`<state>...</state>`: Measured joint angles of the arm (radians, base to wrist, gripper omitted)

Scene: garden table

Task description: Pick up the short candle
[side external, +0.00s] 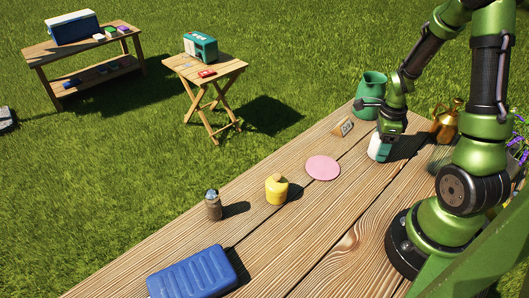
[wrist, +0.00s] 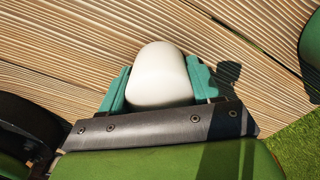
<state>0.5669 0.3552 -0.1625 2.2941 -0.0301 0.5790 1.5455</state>
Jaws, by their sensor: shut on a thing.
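A short white candle (wrist: 160,75) is between the two teal fingers of my gripper (wrist: 158,88) in the wrist view. The fingers press against it from both sides. In the side view the white candle (side external: 375,149) shows below my gripper (side external: 383,140), at the far end of the wooden table. Its upper part is hidden by the fingers. I cannot tell whether its base touches the planks.
A copper can (side external: 446,122) is at the right. A pink disc (side external: 322,168), a yellow pot (side external: 276,190), a grey-brown lantern-like item (side external: 213,205) and a blue case (side external: 191,273) lie nearer.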

